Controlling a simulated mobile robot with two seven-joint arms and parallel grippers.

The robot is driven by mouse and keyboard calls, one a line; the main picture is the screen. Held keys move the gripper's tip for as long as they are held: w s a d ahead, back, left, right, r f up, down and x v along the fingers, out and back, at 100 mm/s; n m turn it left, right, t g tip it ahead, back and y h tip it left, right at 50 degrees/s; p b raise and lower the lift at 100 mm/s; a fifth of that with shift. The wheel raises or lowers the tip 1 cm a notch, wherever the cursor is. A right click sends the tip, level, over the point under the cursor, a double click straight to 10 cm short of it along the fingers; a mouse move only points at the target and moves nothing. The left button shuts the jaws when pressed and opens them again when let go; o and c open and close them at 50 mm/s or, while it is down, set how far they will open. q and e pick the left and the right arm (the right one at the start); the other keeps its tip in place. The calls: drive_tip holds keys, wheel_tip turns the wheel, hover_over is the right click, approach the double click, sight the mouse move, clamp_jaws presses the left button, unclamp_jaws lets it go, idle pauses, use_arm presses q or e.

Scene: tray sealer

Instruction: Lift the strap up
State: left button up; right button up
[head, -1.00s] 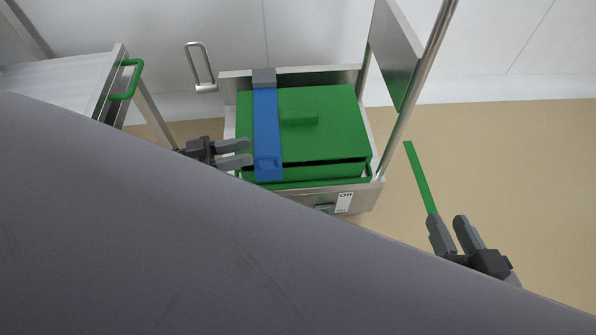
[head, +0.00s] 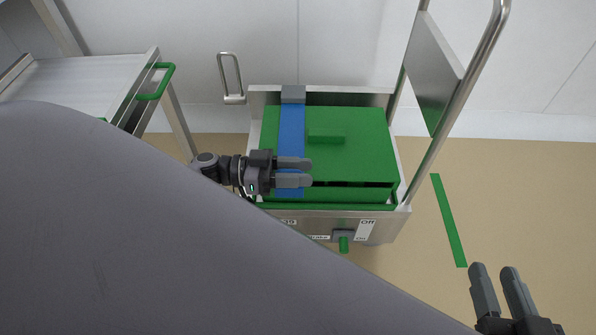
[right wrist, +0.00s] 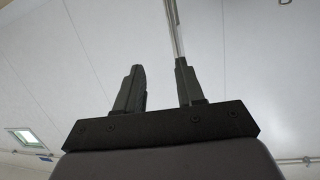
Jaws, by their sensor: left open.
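The blue strap (head: 291,130) runs front to back over the green lidded box (head: 355,150), from a grey block (head: 293,94) at the back edge. My left gripper (head: 308,173) is over the strap's front part, with its open fingers pointing right. My right gripper (head: 495,275) is low at the right of the head view, away from the box. Its fingers are apart and empty, as the right wrist view (right wrist: 160,88) also shows.
A raised metal panel (head: 432,75) stands at right. A metal cart (head: 80,85) with a green handle (head: 160,82) is at left. Open floor lies to the right.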

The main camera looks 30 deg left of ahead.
use_arm(q)
clamp_jaws()
